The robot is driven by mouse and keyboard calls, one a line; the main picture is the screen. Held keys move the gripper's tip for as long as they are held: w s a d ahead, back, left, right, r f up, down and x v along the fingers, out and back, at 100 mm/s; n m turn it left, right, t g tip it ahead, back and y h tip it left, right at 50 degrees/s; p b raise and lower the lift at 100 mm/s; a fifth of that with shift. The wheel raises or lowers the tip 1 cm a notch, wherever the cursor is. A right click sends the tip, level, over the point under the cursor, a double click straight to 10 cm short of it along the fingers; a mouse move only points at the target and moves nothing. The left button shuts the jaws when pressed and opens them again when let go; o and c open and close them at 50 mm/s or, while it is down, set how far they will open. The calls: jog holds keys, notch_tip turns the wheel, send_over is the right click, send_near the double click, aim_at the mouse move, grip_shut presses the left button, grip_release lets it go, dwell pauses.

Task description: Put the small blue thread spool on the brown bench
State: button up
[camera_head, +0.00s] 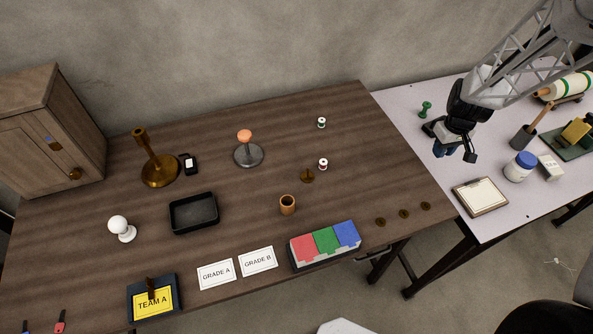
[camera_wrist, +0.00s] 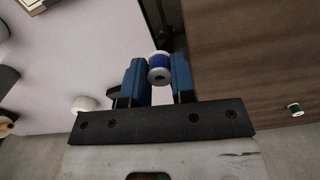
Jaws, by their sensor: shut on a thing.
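My gripper (camera_wrist: 157,80) is shut on the small blue thread spool (camera_wrist: 159,62), which has pale ends and sits between the two blue fingertips in the wrist view. In the head view my gripper (camera_head: 455,150) is above the left part of the white table, to the right of the brown bench. I cannot make out the spool in the head view. The brown bench (camera_head: 230,190) fills the middle of the head view. Its brown top (camera_wrist: 245,50) also shows at the right of the wrist view, beyond a dark gap.
On the bench stand a green spool (camera_head: 321,123), a red spool (camera_head: 323,164), a brown cup (camera_head: 287,205) and a black tray (camera_head: 194,213). Brown discs (camera_head: 403,213) lie near its right end. The white table (camera_head: 405,100) holds a clipboard (camera_head: 480,196) and a blue-lidded jar (camera_head: 520,167).

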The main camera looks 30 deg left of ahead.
jog(key=shift+n, duration=0.3)
jog(key=s+a, duration=0.1)
jog(key=s, duration=0.2)
jog(key=s+a, duration=0.2)
jog(key=s, duration=0.2)
jog(key=s+a+r, duration=0.1)
jog(key=s, duration=0.2)
jog(key=shift+s+a+r, duration=0.1)
jog(key=shift+s+a, duration=0.15)
jog(key=shift+a, duration=0.1)
jog(key=shift+n, duration=0.3)
jog(key=s, duration=0.3)
jog(key=s+a, duration=0.1)
jog(key=s, duration=0.2)
jog(key=s+a, duration=0.1)
jog(key=s, duration=0.3)
jog(key=shift+a, duration=0.2)
jog(key=shift+s+a, duration=0.1)
jog(key=shift+s, duration=0.55)
jog(key=shift+w, duration=0.1)
send_over(391, 165)
jog(key=shift+f, duration=0.75)
jog(key=shift+f, duration=1.75)
jog(key=shift+f, duration=0.15)
